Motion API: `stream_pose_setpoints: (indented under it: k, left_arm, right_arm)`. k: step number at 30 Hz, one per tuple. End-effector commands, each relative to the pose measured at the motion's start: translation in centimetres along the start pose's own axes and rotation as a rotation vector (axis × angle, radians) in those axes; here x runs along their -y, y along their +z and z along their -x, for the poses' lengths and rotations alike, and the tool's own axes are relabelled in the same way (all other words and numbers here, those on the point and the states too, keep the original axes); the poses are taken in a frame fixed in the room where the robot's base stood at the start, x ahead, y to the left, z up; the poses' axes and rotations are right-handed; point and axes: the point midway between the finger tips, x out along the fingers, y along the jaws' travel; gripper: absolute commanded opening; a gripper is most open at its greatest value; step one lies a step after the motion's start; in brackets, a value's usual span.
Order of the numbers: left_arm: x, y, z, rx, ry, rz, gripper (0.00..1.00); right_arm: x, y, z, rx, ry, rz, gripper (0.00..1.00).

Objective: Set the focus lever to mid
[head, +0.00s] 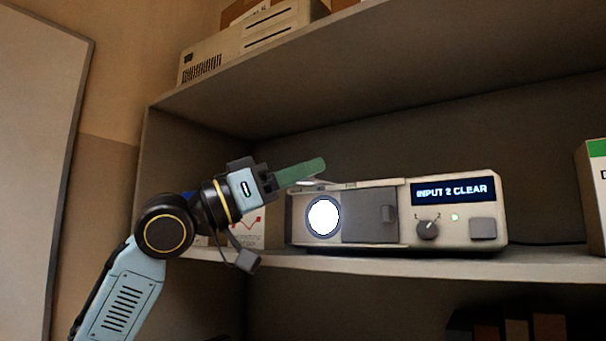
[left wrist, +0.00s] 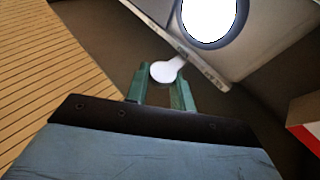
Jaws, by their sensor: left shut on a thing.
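The focus lever (left wrist: 167,70) shows in the left wrist view as a pale lever with a round end, set on the slotted top edge of the projector. In the head view only a thin light piece of the lever (head: 311,183) shows under my fingers. The beige projector (head: 455,237) stands on the shelf, with a glowing round lens below the lever. My left gripper (head: 318,168) comes in from the left with green fingers. In the left wrist view its two fingers (left wrist: 163,74) are shut on the lever's round end. The scale marks by the lever are too small to read. My right gripper is out of view.
The projector's front has a grey door (head: 370,218), a knob (head: 428,230) marked 1 and 2, a green light, a square button (head: 483,229) and a display (head: 453,191) reading "INPUT 2 CLEAR". An upper shelf (head: 380,85) hangs above. A white box (head: 594,185) stands at right.

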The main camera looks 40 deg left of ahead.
Motion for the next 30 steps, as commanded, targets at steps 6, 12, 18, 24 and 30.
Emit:
stream_pose_setpoints:
  k: [6, 12, 18, 24, 30]
  left_arm:
    - [-0.51, 1.35, -0.38, 0.032, 0.007, 0.015, 0.00]
    - [-0.54, 1.38, -0.39, 0.031, 0.007, 0.014, 0.00]
    - [-0.55, 1.38, -0.38, 0.031, 0.007, 0.014, 0.28]
    - [-0.38, 1.26, -0.36, 0.029, 0.002, 0.011, 0.46]
    - [-0.30, 0.97, -0.30, 0.023, 0.000, 0.008, 0.46]
  right_arm:
    - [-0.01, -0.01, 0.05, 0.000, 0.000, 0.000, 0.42]
    - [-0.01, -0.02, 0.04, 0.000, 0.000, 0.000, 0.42]
    - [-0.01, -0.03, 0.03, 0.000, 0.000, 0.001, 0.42]
    - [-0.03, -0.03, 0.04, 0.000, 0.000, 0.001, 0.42]
    - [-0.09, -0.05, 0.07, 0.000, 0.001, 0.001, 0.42]
